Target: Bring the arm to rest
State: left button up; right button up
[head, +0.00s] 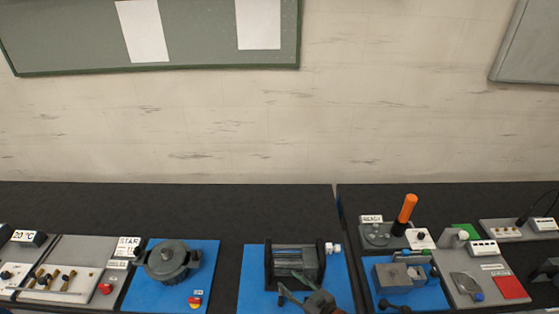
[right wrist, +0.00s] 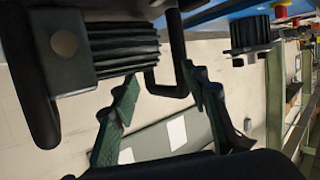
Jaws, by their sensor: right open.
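The chain drive device (head: 294,262) is a dark frame with a ribbed grey drum, standing on a blue mat (head: 254,290) at the bottom middle of the head view. My right gripper (head: 296,293) is at the device's near side and overlaps its lower edge in the picture. In the right wrist view the gripper (right wrist: 168,98) has its two fingers wide apart and nothing held. The device's ribbed drum (right wrist: 122,50) and a black bent bar (right wrist: 166,91) show just beyond the fingers; I cannot tell whether they touch. My left gripper is out of view.
A round grey pot-like device (head: 172,260) stands on a blue mat to the left, with a red button (head: 195,302) near it. To the right are a grey block fixture (head: 398,277) and an orange handle (head: 407,208). The dark bench (head: 200,205) is clear behind.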

jog(key=s+d+f+m+g+h, duration=0.1)
jog(key=s+d+f+m+h, duration=0.25)
jog(key=d, duration=0.65)
jog(key=s+d+f+m+g+h, duration=0.1)
jog(key=s+d+m+h, duration=0.25)
jog(key=s+d, duration=0.45)
jog(key=s+d+f+m+g+h, duration=0.1)
jog(key=s+d+g+h, duration=0.15)
jog(key=s+d, duration=0.55)
jog(key=s+d+m+g+h, duration=0.1)
jog(key=s+d+g, duration=0.3)
jog(key=s, duration=0.7)
notch_tip(320, 180, down, 34)
jog(key=n+b, duration=0.1)
jog(key=b, duration=0.4)
pick_arm(q)
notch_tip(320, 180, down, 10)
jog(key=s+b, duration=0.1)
jog(key=b, duration=0.4)
pick_arm(e)
jog(key=s+f+g+y, duration=0.1)
jog(key=s+f+g, duration=0.1)
jog(key=s+f, duration=1.9)
notch_tip(320, 180, down, 3)
jog(key=shift+n, duration=0.3)
jog(key=shift+a, duration=0.15)
